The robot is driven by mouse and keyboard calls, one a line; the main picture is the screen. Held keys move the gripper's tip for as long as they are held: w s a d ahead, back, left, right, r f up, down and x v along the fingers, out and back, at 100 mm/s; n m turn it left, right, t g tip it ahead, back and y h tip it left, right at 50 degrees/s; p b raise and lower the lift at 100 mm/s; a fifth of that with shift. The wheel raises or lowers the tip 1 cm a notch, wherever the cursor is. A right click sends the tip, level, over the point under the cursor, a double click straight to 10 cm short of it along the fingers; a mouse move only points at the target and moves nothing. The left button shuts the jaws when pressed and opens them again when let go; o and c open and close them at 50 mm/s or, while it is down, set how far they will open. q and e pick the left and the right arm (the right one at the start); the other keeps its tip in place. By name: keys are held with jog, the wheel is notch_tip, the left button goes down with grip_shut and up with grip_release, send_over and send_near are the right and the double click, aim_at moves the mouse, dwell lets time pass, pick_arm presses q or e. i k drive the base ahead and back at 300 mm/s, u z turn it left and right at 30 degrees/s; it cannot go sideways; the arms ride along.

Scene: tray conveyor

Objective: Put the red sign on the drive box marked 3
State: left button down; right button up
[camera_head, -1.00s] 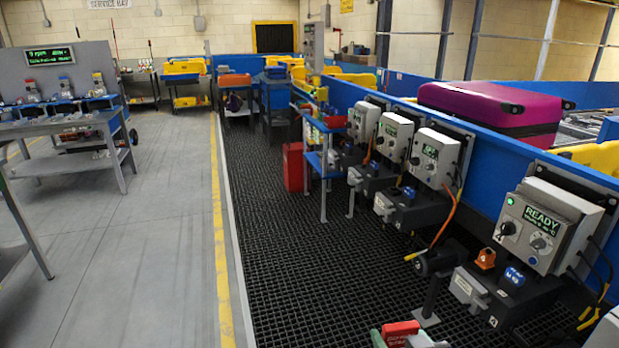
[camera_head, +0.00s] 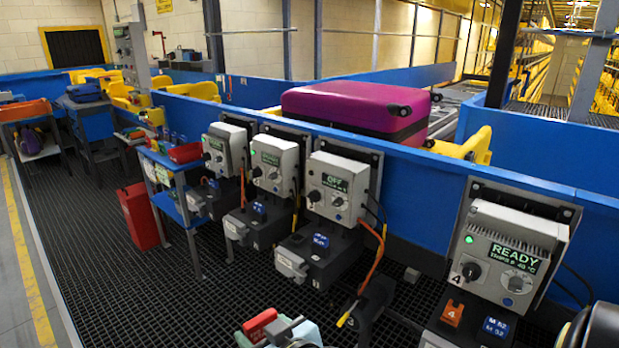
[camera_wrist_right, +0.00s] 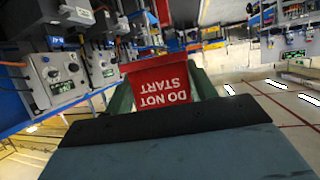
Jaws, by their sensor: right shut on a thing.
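The red sign (camera_head: 257,325), lettered "DO NOT START", shows large in the right wrist view (camera_wrist_right: 160,82). My right gripper (camera_head: 283,333) is shut on it, low in the head view, with green fingers on both sides. The drive boxes stand in a row along the blue wall. The nearest, marked 4 (camera_head: 510,262), reads READY with a green light. The box beside it (camera_head: 338,185) reads OFF; I cannot read its number, but it adjoins box 4. The sign is apart from these boxes. My left gripper is not in view.
Two more drive boxes (camera_head: 275,165) (camera_head: 225,150) stand farther back. A blue shelf stand (camera_head: 172,185) and a red bin (camera_head: 138,215) are left of them. A magenta suitcase (camera_head: 355,108) lies behind the blue wall (camera_head: 420,160). Orange cables hang near the OFF box. The black grating (camera_head: 120,290) is largely clear.

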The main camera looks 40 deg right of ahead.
aim_at(335, 160)
jog(key=i, duration=2.9)
jog(key=z, duration=3.15)
